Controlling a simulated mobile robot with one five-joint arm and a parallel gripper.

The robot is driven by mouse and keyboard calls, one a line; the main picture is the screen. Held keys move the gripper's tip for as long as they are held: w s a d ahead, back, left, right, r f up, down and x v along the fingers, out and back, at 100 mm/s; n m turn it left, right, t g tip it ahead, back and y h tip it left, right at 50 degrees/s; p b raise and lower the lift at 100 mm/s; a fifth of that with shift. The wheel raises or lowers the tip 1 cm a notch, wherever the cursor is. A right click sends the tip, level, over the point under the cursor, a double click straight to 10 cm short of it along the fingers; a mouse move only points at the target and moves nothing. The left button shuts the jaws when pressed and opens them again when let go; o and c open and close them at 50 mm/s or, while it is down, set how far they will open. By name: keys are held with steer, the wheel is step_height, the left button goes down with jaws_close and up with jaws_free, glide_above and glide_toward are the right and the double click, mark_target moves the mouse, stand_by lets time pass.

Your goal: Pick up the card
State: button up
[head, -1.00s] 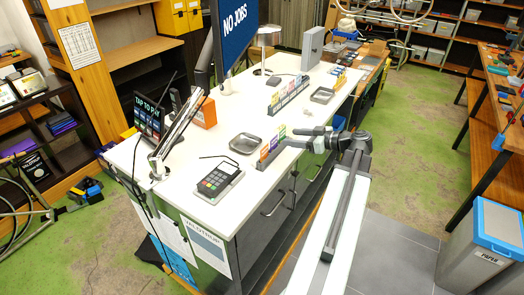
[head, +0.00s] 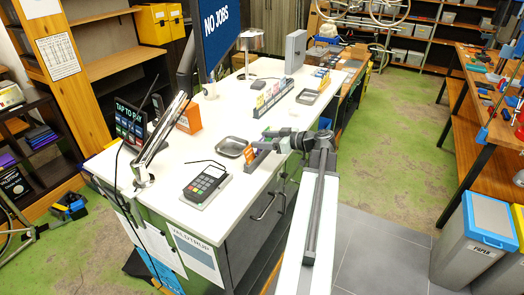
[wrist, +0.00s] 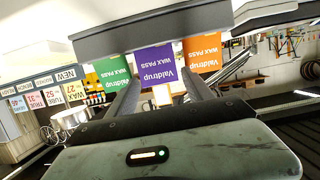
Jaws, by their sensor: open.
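A row of upright wax pass cards stands in a grey holder (wrist: 180,32), seen upside down in the wrist view. A green card (wrist: 113,70), a purple card (wrist: 153,64) and an orange card (wrist: 202,54) show there. My gripper (wrist: 160,82) is open, one finger toward each side of the purple card. I cannot tell whether either finger touches it. In the head view my gripper (head: 264,146) is at the holder on the white counter (head: 215,125) and hides most of it; an orange card (head: 249,154) shows at its near end.
A card terminal (head: 205,182) and a metal tray (head: 232,147) are left of my gripper. Farther back are another card row (head: 272,96), another tray (head: 308,97) and a large monitor (head: 222,35). A bin (head: 472,243) stands at right on the floor.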

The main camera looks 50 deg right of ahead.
steer(key=shift+w+a, duration=0.15)
steer(key=shift+w, duration=0.15)
steer(key=c, duration=0.4)
steer(key=shift+w+f, duration=0.2)
steer(key=shift+w, duration=0.1)
steer(key=c, duration=0.5)
steer(key=shift+w+a+f, duration=0.1)
steer(key=shift+w, duration=0.1)
steer(key=shift+c, duration=0.9)
steer(key=shift+s, duration=0.15)
